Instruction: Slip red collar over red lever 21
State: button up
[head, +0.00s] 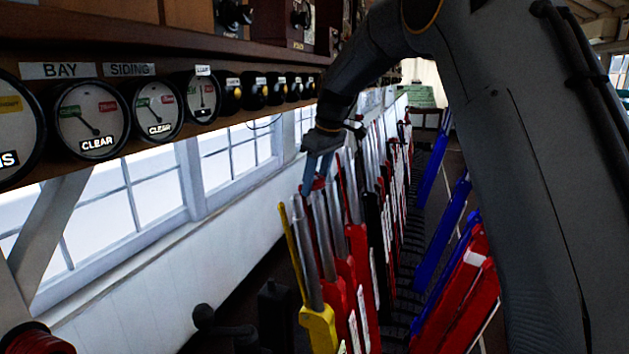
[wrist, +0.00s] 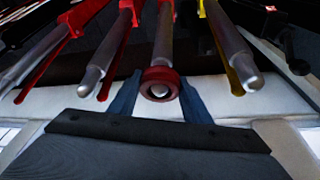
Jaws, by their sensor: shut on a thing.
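My gripper (head: 313,178) is shut on the red collar (wrist: 147,76), with one blue finger on each side of it. The collar is a small ring and also shows as a bit of red in the head view (head: 319,184). In the wrist view the bright round tip of a steel lever (wrist: 166,45) shows inside the ring, and its shaft runs up behind the ring to a red part. I cannot tell how far the tip is through the ring. This lever stands beside the yellow lever (head: 318,325). I cannot read the number 21 on any lever.
Other steel-topped levers stand close on both sides, including a red one (wrist: 97,75) left in the wrist view. Blue levers (head: 440,237) lean to the right. A shelf with round dials (head: 92,118) runs along the windows at left.

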jog(key=shift+d+f+b, duration=0.1)
jog(key=shift+f+b, duration=0.2)
jog(key=shift+f, duration=0.35)
jog(key=o, duration=1.2)
jog(key=shift+p+v, duration=2.65)
jog(key=shift+v, duration=1.9)
jog(key=shift+f, duration=0.1)
